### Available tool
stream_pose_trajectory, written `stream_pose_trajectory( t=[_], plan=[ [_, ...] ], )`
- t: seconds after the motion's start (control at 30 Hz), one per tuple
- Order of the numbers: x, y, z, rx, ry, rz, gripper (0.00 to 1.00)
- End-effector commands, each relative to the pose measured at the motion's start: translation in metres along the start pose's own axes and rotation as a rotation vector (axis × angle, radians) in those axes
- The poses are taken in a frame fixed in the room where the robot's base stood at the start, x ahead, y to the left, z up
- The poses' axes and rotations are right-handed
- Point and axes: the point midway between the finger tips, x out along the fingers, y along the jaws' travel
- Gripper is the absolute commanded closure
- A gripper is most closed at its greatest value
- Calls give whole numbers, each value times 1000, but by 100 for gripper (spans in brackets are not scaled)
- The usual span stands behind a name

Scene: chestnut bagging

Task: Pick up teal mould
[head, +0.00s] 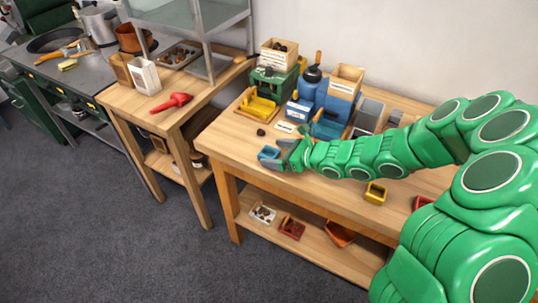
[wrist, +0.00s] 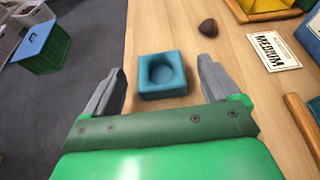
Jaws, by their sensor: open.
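The teal mould (wrist: 163,75) is a small square block with a round hollow in its top. It lies on the wooden table near the left edge. It also shows in the head view (head: 268,153), at the tip of my arm. My gripper (wrist: 161,85) is open, with one grey finger to the left and one to the right of the mould in the wrist view. The fingers look apart from the mould, with bare wood showing between. In the head view my gripper (head: 282,158) is partly blurred into the mould by its small size.
A chestnut (wrist: 208,27) and a card reading MEDIUM (wrist: 273,51) lie beyond the mould to the right. A yellow piece in a wooden tray (head: 258,108), a blue bottle (head: 311,86) and crates stand behind. A yellow mould (head: 375,193) lies near the front edge.

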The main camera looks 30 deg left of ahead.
Motion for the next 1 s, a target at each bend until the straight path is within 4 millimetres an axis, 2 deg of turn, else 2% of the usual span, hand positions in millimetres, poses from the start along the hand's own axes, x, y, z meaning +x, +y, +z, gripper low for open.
stream_pose_trajectory(
  t=[0.1, 0.3, 0.67, 1.0],
  plan=[
    [15, 1, 1, 0, 2, 3, 11],
    [31, 1, 0, 2, 2, 4, 11],
    [34, 1, 0, 1, 1, 2, 12],
    [34, 0, 1, 1, 0, 2, 64]
  ],
)
